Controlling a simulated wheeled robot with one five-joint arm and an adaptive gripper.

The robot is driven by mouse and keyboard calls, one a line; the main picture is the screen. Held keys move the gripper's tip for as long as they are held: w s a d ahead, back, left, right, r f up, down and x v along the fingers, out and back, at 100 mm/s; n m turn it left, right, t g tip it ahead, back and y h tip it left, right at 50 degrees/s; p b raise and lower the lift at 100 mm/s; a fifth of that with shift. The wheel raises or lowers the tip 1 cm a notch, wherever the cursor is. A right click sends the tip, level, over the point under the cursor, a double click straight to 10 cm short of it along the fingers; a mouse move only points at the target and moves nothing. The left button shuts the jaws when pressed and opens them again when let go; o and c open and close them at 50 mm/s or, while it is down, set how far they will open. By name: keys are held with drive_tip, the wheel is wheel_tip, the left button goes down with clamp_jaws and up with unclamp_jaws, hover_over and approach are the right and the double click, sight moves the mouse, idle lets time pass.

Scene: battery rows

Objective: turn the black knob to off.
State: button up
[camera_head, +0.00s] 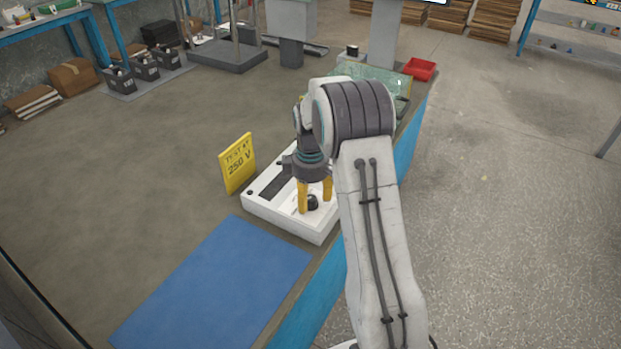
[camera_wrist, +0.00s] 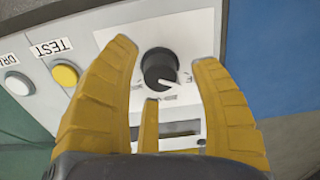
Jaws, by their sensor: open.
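The black knob (camera_wrist: 158,66) sits on the white panel of the tester (camera_wrist: 95,30). Its white pointer mark aims to the lower right in the wrist view, with partly hidden lettering beside it. In the head view the knob (camera_head: 312,202) shows between the yellow fingers, on the near end of the white tester (camera_head: 290,223). My gripper (camera_wrist: 165,52) is open, its fingers on either side of the knob with gaps. In the head view my gripper (camera_head: 315,206) points down over the panel. I cannot tell its exact height above it.
A yellow button (camera_wrist: 65,74) marked TEST and a white button (camera_wrist: 17,83) lie left of the knob. A yellow sign (camera_head: 238,163) reading TEST AT 250 V stands behind the tester. A blue mat (camera_head: 215,285) lies clear in front. A red bin (camera_head: 420,69) is farther back.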

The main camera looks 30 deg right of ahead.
sight(310, 197)
wheel_tip(310, 197, up, 11)
drive_tip(key=shift+f, duration=0.2)
idle(0.3)
idle(0.5)
drive_tip(key=s+f+m, duration=0.1)
drive_tip(key=m, duration=0.1)
drive_tip(key=f+m, duration=0.2)
drive_tip(key=s+f+m, duration=0.1)
drive_tip(key=m, duration=0.1)
drive_tip(key=shift+s+a+f+m+g, duration=0.3)
drive_tip(key=shift+s+a+f+m, duration=0.05)
drive_tip(key=shift+m, duration=0.05)
drive_tip(key=s+a+r+m+t+p, duration=0.15)
drive_tip(key=s+a+r, duration=0.3)
drive_tip(key=s, duration=0.75)
drive_tip(key=s+a+r+p, duration=0.35)
drive_tip(key=s+r, duration=0.25)
drive_tip(key=s, duration=0.7)
drive_tip(key=r+t+p, duration=0.1)
drive_tip(key=r, duration=0.1)
drive_tip(key=a+r+t, duration=0.1)
drive_tip(key=r, duration=0.2)
drive_tip(key=shift+w+a+r+n+t+p, duration=0.2)
drive_tip(key=shift+n+t+p, duration=0.15)
drive_tip(key=shift+p, duration=0.05)
